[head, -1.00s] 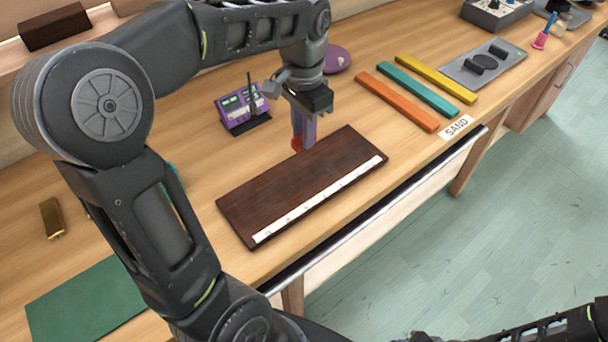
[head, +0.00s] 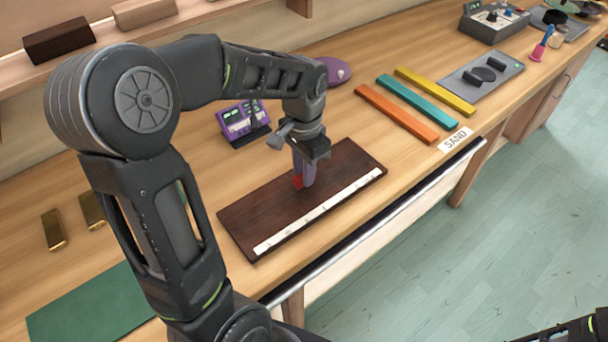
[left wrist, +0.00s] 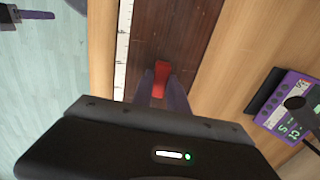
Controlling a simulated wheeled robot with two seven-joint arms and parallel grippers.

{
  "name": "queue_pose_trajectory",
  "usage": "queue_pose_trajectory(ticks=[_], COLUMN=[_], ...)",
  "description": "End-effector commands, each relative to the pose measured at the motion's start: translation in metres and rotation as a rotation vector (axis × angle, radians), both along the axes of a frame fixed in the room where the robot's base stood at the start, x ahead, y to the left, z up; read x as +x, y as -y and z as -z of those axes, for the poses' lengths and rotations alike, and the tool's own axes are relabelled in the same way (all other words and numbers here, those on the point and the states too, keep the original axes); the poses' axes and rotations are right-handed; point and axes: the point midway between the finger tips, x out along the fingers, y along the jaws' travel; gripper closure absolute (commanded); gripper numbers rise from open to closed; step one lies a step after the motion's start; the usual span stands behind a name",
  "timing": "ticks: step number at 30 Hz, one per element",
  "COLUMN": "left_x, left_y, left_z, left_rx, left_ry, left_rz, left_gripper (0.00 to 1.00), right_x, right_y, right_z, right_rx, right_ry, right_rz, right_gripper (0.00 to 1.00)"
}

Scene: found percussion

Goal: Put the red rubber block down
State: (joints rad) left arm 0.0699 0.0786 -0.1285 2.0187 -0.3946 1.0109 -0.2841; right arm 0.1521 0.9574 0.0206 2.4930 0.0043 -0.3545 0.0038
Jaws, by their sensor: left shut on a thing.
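The red rubber block (head: 297,182) is between the fingers of my left gripper (head: 304,180), mostly hidden by them in the head view. The left wrist view shows the red block (left wrist: 160,80) between the fingertips (left wrist: 161,88). My left gripper is shut on it. Gripper and block are over the dark wooden board (head: 262,209), which has a white marked strip (head: 320,212) along its front edge. I cannot tell whether the block touches the board.
A purple device (head: 241,120) stands behind the board. Orange (head: 396,113), teal (head: 416,101) and yellow (head: 436,91) bars lie to the right, near a SAND label (head: 455,139). A green mat (head: 92,307) and brass-coloured blocks (head: 53,230) are at left.

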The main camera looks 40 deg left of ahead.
Motion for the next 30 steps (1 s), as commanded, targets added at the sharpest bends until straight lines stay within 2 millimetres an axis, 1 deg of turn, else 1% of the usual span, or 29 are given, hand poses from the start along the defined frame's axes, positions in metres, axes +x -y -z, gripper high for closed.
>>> queue_pose_trajectory(ticks=[1, 4, 12, 16, 17, 18, 24, 30], left_x=[-0.001, -0.001, 0.000, 0.000, 0.000, 0.000, 0.000, 0.000], left_y=[0.000, 0.000, 0.000, 0.000, 0.000, 0.000, 0.000, 0.000], left_z=[0.007, 0.018, 0.019, 0.024, 0.023, 0.022, 0.022, 0.022], left_rx=[0.000, 0.001, 0.001, 0.000, 0.000, 0.000, 0.000, 0.000], left_ry=[-0.004, -0.002, 0.001, 0.001, 0.001, 0.001, 0.001, 0.001], left_rz=[0.000, 0.000, 0.000, 0.000, 0.000, 0.000, 0.000, 0.000], left_gripper=[1.00, 1.00, 1.00, 1.00, 0.79, 0.76, 0.60, 0.59], right_x=[0.000, 0.000, 0.000, 0.000, 0.000, 0.000, 0.000, 0.000], right_y=[0.000, 0.000, 0.000, 0.000, 0.000, 0.000, 0.000, 0.000], right_z=[-0.002, -0.002, -0.002, 0.002, 0.001, 0.000, 0.000, 0.000], right_rx=[0.000, -0.001, -0.001, 0.000, 0.000, 0.000, 0.000, 0.000], right_ry=[0.000, -0.001, -0.001, 0.000, 0.000, 0.000, 0.000, 0.000], right_rz=[0.000, 0.001, 0.001, 0.000, 0.000, 0.000, 0.000, 0.000], right_gripper=[0.64, 0.64, 0.64, 0.64, 0.64, 0.64, 0.64, 0.64])
